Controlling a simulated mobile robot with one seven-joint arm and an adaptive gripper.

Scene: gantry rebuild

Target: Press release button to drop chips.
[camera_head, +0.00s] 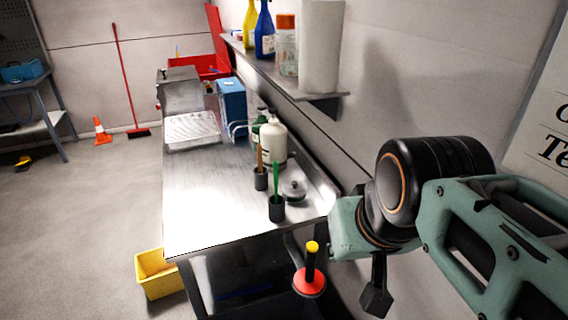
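No release button and no chips can be made out in this view. A steel machine (181,92) with a sloped, slatted front (192,130) stands at the far end of the steel bench (205,205). A blue box (232,100) stands beside it, by the wall. My teal and black arm fills the lower right, close to the camera and well apart from the machine. No fingers of my gripper can be made out. A dark angular piece (377,300) shows below the arm, and I cannot tell what it is.
On the bench are a white bottle (273,145), two dark cups with handled tools and a small lidded pot (293,191). A wall shelf (285,78) holds bottles and a white roll. A red disc with a yellow-topped handle (310,283) is near the arm. Floor at left is mostly clear.

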